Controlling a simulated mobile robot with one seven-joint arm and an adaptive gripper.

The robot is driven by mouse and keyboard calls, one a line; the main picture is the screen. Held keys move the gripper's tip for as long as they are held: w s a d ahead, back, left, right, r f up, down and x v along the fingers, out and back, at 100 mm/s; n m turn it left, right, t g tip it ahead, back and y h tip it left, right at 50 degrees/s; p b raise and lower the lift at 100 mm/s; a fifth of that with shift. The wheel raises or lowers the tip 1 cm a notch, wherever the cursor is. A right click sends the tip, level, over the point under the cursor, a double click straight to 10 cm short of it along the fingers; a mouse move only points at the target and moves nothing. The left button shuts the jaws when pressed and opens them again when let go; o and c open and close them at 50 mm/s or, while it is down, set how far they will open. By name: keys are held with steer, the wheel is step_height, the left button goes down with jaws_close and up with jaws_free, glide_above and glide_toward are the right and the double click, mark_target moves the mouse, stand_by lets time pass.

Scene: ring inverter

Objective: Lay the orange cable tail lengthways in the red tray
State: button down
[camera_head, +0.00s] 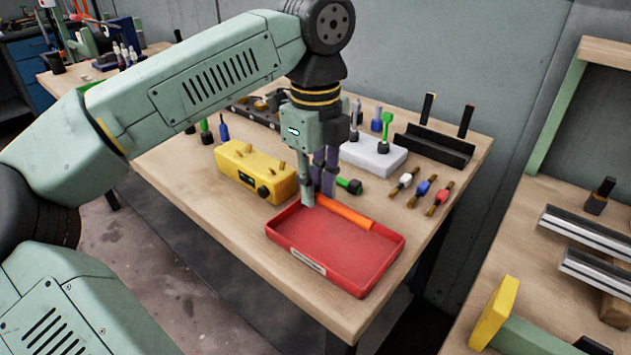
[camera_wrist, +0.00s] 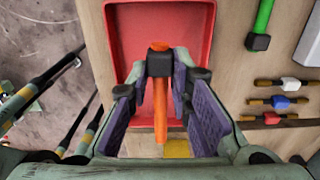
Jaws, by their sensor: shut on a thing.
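My gripper (camera_head: 318,193) is shut on the orange cable tail (camera_head: 347,214) at the far left corner of the red tray (camera_head: 378,272). In the head view the tail slants down to the right from the fingers, along the tray's back wall. I cannot tell whether it touches the wall or hangs just above it. In the wrist view the tail (camera_wrist: 160,118) runs straight between the fingers (camera_wrist: 160,75), its tip over the tray (camera_wrist: 112,40). Its other end lies outside the tray outline. The tray floor I can see is empty.
A yellow box (camera_head: 255,172) stands left of the gripper. A green-handled tool (camera_head: 349,185) lies close behind the tray. Small coloured connectors (camera_head: 421,189) lie to the right, with a white block (camera_head: 373,155) behind. The table's front edge is close to the tray.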

mark_target(315, 230)
steer(key=shift+f+b, duration=2.5)
steer(key=shift+f, duration=0.8)
steer(key=c, duration=1.4)
jaws_free()
steer(key=shift+o, duration=0.2)
step_height(315, 230, up, 12)
steer(key=shift+r, duration=0.1)
